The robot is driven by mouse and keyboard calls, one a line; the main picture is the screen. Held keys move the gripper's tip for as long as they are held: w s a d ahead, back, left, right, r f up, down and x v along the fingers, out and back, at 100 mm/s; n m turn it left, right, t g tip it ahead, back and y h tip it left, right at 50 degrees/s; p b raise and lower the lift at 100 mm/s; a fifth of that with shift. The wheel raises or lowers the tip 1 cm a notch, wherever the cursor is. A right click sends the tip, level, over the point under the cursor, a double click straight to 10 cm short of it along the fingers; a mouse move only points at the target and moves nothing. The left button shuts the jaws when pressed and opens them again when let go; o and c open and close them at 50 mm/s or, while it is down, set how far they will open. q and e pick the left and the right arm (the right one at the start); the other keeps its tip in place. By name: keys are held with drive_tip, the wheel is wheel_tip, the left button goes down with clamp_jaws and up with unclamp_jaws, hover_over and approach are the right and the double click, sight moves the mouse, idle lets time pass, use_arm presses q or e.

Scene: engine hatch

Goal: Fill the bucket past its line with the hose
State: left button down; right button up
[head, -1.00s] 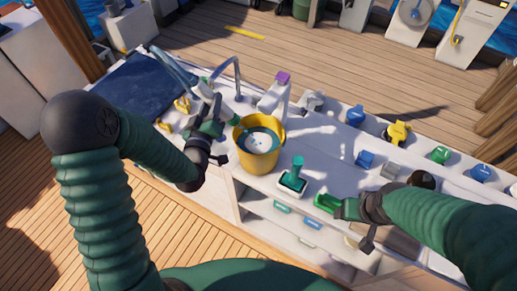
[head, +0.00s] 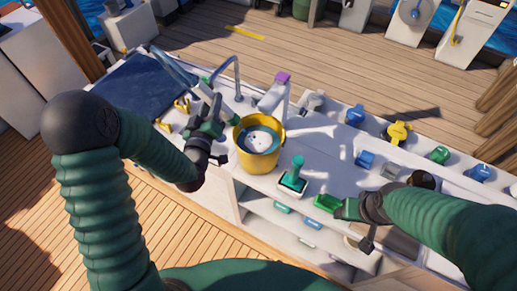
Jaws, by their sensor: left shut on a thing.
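A yellow bucket (head: 257,160) stands upright on the white counter, with pale liquid or foam showing inside it. I cannot make out its line. My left gripper (head: 214,122) is just left of the bucket and shut on the hose (head: 233,118), whose green end points at the bucket's rim. The fingers are small and partly hidden by the hand. My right gripper (head: 338,207) is low over the counter's front edge, right of the bucket, at a green thing; I cannot tell whether it holds it.
A green-handled lever (head: 296,176) stands right of the bucket. A faucet with a purple top (head: 281,80) is behind it. Several blue, yellow and green valves line the back right, including a yellow one (head: 397,132). A dark panel (head: 139,84) lies at the left.

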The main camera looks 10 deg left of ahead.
use_arm(q)
drive_tip(key=shift+r, duration=0.1)
drive_tip(key=s+a+r+p, duration=0.1)
drive_tip(key=s+a, duration=0.4)
drive_tip(key=a, duration=0.3)
drive_tip(key=s+a+r+p, duration=0.1)
drive_tip(key=s+a+r, duration=0.1)
drive_tip(key=s+a, duration=0.3)
drive_tip(key=a, duration=0.4)
drive_tip(key=shift+s, duration=0.3)
drive_tip(key=shift+w+f, duration=0.1)
